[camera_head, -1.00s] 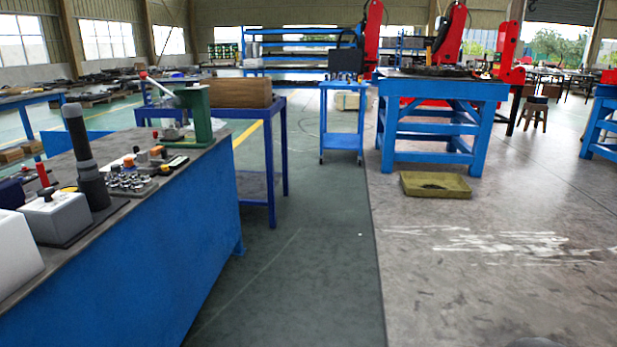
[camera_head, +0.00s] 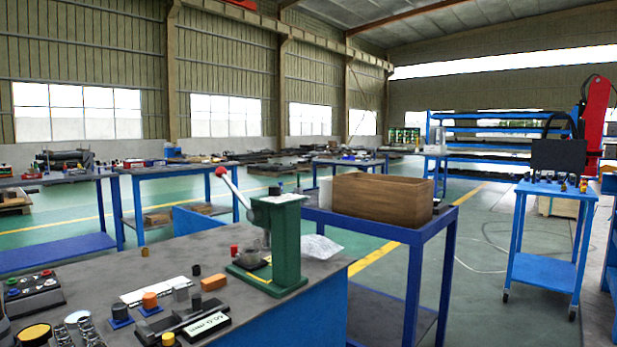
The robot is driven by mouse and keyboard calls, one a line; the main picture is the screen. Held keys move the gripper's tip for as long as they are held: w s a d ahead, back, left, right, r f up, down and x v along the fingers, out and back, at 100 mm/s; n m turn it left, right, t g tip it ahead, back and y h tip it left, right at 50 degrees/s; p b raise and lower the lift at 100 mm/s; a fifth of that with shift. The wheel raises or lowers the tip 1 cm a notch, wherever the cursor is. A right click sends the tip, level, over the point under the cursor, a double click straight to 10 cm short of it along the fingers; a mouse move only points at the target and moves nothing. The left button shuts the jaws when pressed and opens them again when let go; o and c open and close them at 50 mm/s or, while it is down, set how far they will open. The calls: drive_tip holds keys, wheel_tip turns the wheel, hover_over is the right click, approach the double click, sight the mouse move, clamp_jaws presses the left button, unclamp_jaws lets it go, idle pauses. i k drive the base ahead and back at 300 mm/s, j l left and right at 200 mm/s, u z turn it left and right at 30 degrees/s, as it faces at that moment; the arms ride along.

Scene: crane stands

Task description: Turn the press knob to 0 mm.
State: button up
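A green press (camera_head: 287,245) with a grey head and a lever with a red grip stands near the far right corner of the blue bench (camera_head: 320,312). A small grey cup-like part sits under its head. I cannot make out which part is the press knob, nor any mm scale or its reading. My gripper is not in view.
Small blocks, an orange cylinder (camera_head: 150,300) and a labelled black box (camera_head: 207,327) crowd the near bench top. A blue table with a wooden crate (camera_head: 385,206) stands behind the press.

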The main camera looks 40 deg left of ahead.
sight(274, 191)
drive_tip(key=i+u, duration=0.45)
drive_tip(key=i+l+u, duration=0.15)
drive_tip(key=i+u, duration=0.3)
drive_tip(key=i+l+u, duration=0.25)
drive_tip(key=u, duration=0.2)
drive_tip(key=i+l+u, duration=0.3)
drive_tip(key=l+u, duration=0.15)
